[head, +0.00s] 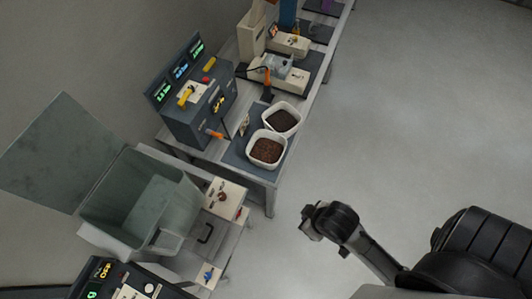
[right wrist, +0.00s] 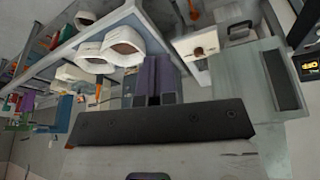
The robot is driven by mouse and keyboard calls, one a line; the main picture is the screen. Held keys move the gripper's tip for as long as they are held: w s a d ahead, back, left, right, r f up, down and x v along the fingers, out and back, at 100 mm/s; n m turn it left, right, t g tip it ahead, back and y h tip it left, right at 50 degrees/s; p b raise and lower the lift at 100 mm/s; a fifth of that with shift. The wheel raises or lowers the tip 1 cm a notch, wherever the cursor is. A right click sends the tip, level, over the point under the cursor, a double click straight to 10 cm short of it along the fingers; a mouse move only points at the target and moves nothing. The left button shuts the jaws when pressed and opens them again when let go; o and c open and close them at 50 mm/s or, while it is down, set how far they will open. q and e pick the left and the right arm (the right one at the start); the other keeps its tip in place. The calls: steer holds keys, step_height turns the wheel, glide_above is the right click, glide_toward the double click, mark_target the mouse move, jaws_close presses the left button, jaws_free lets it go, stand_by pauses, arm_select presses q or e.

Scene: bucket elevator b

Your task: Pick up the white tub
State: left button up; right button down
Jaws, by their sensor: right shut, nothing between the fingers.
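Two white tubs filled with brown granular material stand on a blue-grey mat (head: 236,153) at the near end of the long bench. The nearer tub (head: 267,162) has lighter brown contents, and the farther tub (head: 296,113) has darker contents. White tubs also show at the upper left of the right wrist view (right wrist: 124,61). My right gripper (head: 308,222) is shut and empty, over the floor to the right of and nearer than the bench end, apart from both tubs. My left gripper is not in view.
A control console (head: 186,128) and an orange-handled tool (head: 214,134) stand left of the mat. Farther along the bench is a scale-like device (head: 290,80). A grey open hopper (head: 140,205) stands at lower left. The floor right of the bench is clear.

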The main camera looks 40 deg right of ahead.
steer(key=shift+a, duration=0.1)
steer(key=c, duration=1.8)
jaws_free()
steer(key=shift+c, duration=0.2)
steer(key=o, duration=0.3)
steer(key=shift+o, duration=1.4)
steer(key=shift+d, duration=0.2)
